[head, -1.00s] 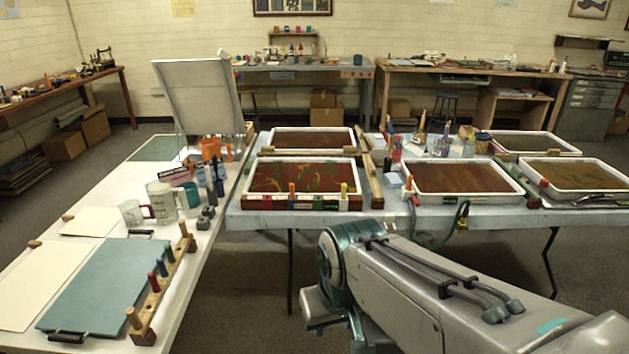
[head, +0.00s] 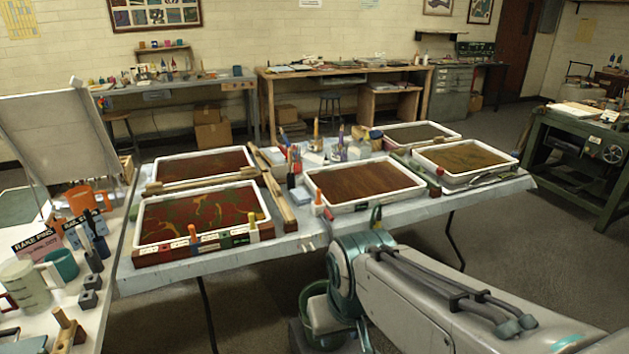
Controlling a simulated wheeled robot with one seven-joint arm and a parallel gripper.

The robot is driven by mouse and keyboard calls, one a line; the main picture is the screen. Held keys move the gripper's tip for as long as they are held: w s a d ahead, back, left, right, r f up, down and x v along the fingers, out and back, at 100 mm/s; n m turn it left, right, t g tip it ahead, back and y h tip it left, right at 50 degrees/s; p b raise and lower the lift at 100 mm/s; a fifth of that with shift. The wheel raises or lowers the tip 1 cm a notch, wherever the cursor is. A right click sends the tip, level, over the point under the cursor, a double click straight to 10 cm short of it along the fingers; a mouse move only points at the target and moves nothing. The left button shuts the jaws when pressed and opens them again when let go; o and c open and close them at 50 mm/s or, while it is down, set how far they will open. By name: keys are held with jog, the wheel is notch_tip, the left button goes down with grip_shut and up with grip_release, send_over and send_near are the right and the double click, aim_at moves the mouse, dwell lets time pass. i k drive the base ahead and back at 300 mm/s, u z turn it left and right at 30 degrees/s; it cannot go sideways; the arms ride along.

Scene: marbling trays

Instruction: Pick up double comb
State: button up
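The name double comb is not readable on anything here. Long wooden bars that may be combs lie among the trays: one (head: 200,182) runs between the back left and front left trays, and others (head: 277,202) run lengthwise between the left trays and the middle tray. I cannot tell which of them, if any, is the double comb. A shorter wooden piece (head: 67,332) stands on the white table at the lower left, cut off by the picture edge. My arm reaches in from the lower right, but my gripper is out of sight.
The front left tray (head: 137,232) and middle tray (head: 309,178) sit on the cloth-covered table (head: 170,272). Mugs (head: 62,264) and rake-pin signs crowd the white table at left. Open floor (head: 540,270) lies to the right.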

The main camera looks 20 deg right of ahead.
aim_at(288, 214)
jog(key=z, duration=0.4)
jog(key=i, duration=1.4)
jog(key=u, duration=0.6)
